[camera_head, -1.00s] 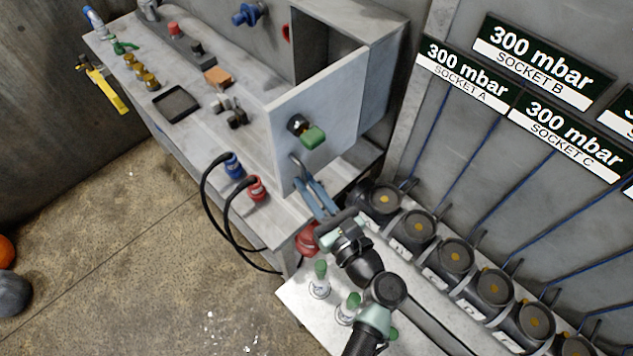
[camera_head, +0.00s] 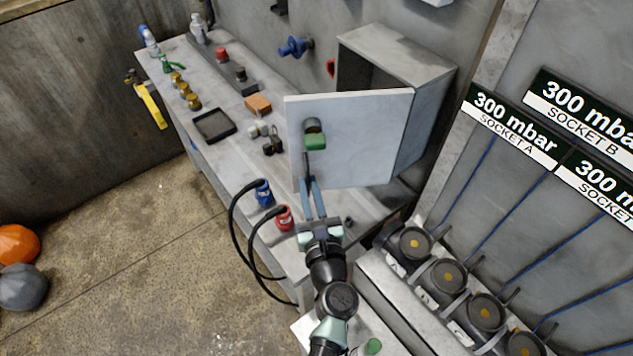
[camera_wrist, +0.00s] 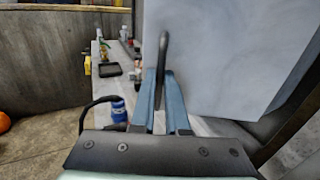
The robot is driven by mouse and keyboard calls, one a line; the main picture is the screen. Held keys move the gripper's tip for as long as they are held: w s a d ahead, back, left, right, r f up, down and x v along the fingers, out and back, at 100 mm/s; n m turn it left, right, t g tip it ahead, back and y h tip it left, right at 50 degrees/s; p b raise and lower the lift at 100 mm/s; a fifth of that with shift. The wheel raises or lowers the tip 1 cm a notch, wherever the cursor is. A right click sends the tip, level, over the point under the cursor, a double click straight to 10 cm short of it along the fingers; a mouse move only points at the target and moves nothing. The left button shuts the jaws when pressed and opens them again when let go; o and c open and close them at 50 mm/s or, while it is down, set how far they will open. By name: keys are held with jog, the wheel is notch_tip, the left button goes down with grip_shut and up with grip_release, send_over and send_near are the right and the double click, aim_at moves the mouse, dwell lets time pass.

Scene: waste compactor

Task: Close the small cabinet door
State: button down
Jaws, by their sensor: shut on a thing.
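The small grey cabinet (camera_head: 425,115) stands at the far right of the workbench. Its pale door (camera_head: 370,135) is hinged on the right and stands open, with the dark interior showing above it. In the wrist view the handle (camera_wrist: 163,50) rises from between the fingers, and the door (camera_wrist: 225,60) fills the upper right.
Blue (camera_head: 264,193) and red (camera_head: 284,218) connectors with black hoses sit at the bench's front edge, left of my gripper. A black tray (camera_head: 214,125) and orange block (camera_head: 258,105) lie farther left. Round sockets (camera_head: 412,243) line the right side.

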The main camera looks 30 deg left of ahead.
aim_at(297, 170)
jog(key=shift+h, duration=0.3)
jog(key=a, duration=0.1)
jog(key=w+a+b, duration=0.1)
jog(key=a, duration=0.1)
jog(key=shift+w+a+f, duration=0.15)
jog(key=shift+w+a, duration=0.15)
jog(key=shift+a, duration=0.1)
jog(key=shift+w+a+m+t+b, duration=0.25)
jog(key=shift+w+m+t+b, duration=0.05)
jog(key=shift+m+t+b, duration=0.1)
jog(key=w+a+m+t+h+b, duration=0.2)
jog(key=w+h+b, duration=0.1)
jog(key=w+b, duration=0.2)
jog(key=w+a+r+m+t+h+b, duration=0.1)
jog(key=w+a+m+h+b, duration=0.2)
jog(key=w, duration=0.7)
jog(key=shift+a+t+h+b, duration=0.4)
jog(key=shift+h+b, duration=0.2)
jog(key=shift+b, duration=0.35)
jog(key=shift+w+d+r, duration=0.1)
jog(key=shift+w, duration=0.15)
jog(key=c, duration=1.2)
grip_release()
jog(key=shift+o, duration=1.4)
jog(key=shift+w+a+f, duration=0.1)
jog(key=shift+a+f, duration=0.1)
jog(key=shift+f, duration=0.05)
